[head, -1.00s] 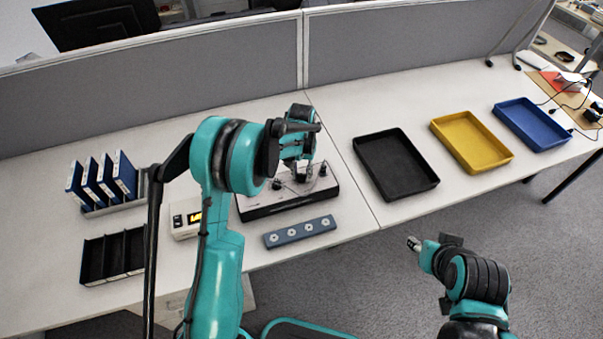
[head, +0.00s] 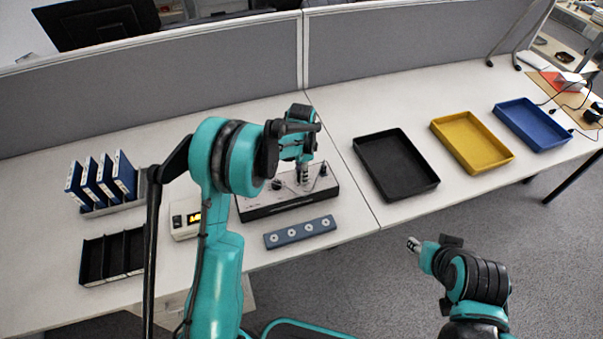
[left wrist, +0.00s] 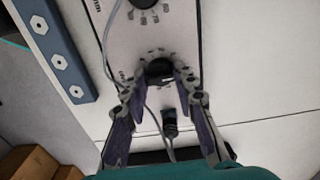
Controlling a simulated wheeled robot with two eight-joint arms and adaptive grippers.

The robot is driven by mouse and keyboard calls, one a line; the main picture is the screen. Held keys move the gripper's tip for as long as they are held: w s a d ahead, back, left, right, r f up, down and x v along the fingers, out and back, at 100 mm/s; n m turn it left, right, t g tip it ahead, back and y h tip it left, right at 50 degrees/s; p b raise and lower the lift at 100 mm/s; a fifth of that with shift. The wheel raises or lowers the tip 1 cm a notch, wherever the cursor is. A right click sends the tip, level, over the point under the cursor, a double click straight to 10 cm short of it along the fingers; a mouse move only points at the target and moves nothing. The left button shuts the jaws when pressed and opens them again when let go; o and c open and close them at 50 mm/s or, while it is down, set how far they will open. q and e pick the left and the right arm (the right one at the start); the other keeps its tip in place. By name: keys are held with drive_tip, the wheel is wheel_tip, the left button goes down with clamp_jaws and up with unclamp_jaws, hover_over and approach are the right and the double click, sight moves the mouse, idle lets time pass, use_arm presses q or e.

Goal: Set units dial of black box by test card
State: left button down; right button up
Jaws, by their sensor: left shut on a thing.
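The box (head: 262,207) has a pale top and dark sides and stands in the middle of the table in the head view. My left gripper (head: 303,182) points down over its top. In the left wrist view, my left gripper (left wrist: 160,78) is shut on a black dial (left wrist: 158,68) with marks printed around it. The fingers hide part of the dial, and its setting cannot be read. Another black knob (left wrist: 144,3) shows at the top edge of that view. My right gripper (head: 413,244) is off the table's front edge, too small to judge. I cannot make out a test card.
A plug with a grey cable (left wrist: 170,122) sits beside the held dial. A blue-grey strip (head: 300,232) lies before the box. Black (head: 396,165), yellow (head: 472,142) and blue (head: 532,124) trays are right.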

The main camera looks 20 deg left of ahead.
use_arm(q)
drive_tip(key=m, duration=1.1)
drive_tip(key=shift+m, duration=2.1)
drive_tip(key=c, duration=1.2)
unclamp_jaws()
